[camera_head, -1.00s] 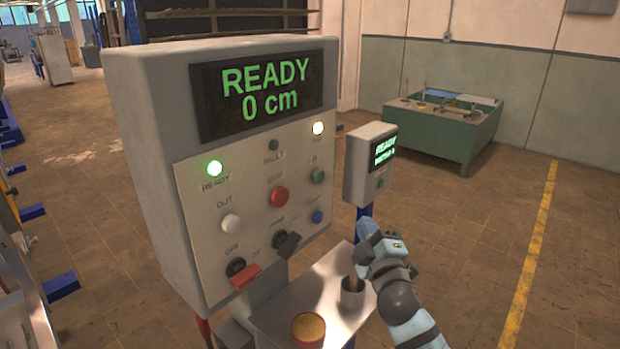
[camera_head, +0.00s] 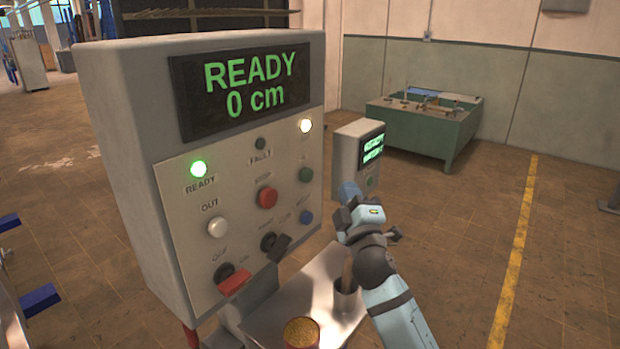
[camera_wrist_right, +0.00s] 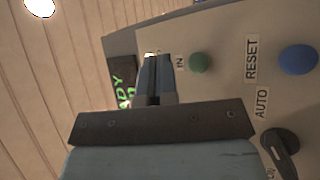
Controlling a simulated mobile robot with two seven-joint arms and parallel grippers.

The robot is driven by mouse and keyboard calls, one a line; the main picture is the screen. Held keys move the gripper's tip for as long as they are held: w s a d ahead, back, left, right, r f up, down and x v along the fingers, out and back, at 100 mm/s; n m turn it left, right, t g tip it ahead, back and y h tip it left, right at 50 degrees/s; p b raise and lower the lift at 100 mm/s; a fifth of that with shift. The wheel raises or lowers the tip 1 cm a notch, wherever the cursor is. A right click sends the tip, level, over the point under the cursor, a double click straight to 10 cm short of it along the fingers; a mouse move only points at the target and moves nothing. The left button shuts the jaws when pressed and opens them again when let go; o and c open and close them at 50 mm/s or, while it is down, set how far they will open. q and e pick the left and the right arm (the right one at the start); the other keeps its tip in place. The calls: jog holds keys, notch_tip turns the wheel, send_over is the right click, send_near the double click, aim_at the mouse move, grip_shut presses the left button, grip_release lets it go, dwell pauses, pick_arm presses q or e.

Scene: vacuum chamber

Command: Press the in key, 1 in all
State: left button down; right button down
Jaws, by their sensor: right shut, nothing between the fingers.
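The in key is a round green button (camera_head: 305,175) on the right side of the control panel. In the right wrist view the green button (camera_wrist_right: 199,63) has the label IN beside it. My right gripper (camera_head: 348,190) is shut and empty, to the right of the key in the head view. In the right wrist view the shut fingertips (camera_wrist_right: 156,62) are just left of the key and its label. Whether they touch the panel I cannot tell. My left gripper is not in view.
The grey control box (camera_head: 130,150) reads READY, 0 cm. A red button (camera_head: 267,198), blue button (camera_head: 306,217) and white button (camera_head: 217,227) sit near the key. A smaller display box (camera_head: 348,160) stands behind.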

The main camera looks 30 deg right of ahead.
aim_at(307, 175)
jog(key=shift+w+a+b, duration=0.2)
jog(key=shift+w+a, duration=0.2)
jog(key=shift+w, duration=0.5)
jog(key=shift+w+a+b, duration=0.15)
jog(key=shift+w+a, duration=0.2)
jog(key=shift+w, duration=0.6)
jog(key=shift+w+a+b, duration=0.2)
jog(key=shift+w+a, duration=0.2)
jog(key=shift+w, duration=0.5)
jog(key=shift+w, duration=0.1)
jog(key=shift+w+a, duration=0.15)
jog(key=shift+w, duration=0.15)
